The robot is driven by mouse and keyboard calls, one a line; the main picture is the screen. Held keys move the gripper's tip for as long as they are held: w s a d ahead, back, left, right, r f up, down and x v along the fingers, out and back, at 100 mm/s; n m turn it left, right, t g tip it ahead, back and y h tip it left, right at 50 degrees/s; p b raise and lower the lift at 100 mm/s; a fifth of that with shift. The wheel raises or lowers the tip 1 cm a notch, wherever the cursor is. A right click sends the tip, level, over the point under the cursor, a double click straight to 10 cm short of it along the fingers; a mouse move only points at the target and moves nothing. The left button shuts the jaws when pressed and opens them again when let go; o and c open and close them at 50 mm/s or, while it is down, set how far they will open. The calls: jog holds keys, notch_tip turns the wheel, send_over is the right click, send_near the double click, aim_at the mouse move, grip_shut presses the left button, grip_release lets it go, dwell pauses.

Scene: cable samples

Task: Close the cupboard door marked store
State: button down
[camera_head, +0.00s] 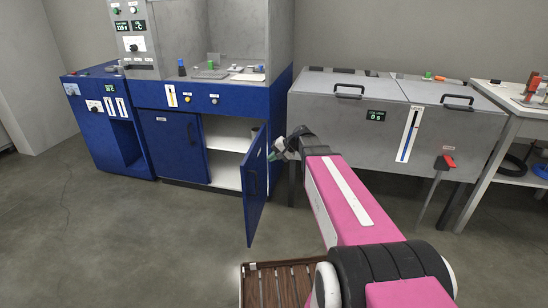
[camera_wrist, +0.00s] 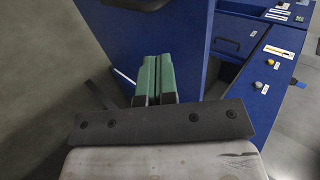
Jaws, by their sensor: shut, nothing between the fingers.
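The blue cupboard door (camera_head: 256,188) on the right of the blue bench stands wide open, swung out toward me. Behind it the white shelves (camera_head: 229,133) of the cupboard show. The left cupboard door (camera_head: 175,146) is shut and has a small label too small to read. My gripper (camera_head: 277,155) is just right of the open door's upper part, with its fingers together. In the wrist view the green fingers (camera_wrist: 154,75) are shut and empty, pointing at the blue door panel (camera_wrist: 150,40). I cannot tell whether they touch it. No marking on the open door is readable.
A grey lidded tank (camera_head: 340,125) stands right of the cupboard, close to my arm. A white table (camera_head: 515,125) is at far right. A slatted wooden pallet (camera_head: 275,285) lies on the floor in front. The floor left of the open door is clear.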

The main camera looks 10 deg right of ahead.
aim_at(248, 166)
jog(key=x, duration=0.5)
jog(key=a+r+x, duration=0.1)
jog(key=x, duration=0.2)
jog(key=shift+w+a, duration=0.2)
jog(key=shift+w, duration=0.05)
jog(key=shift+w+a, duration=0.2)
jog(key=shift+a, duration=0.55)
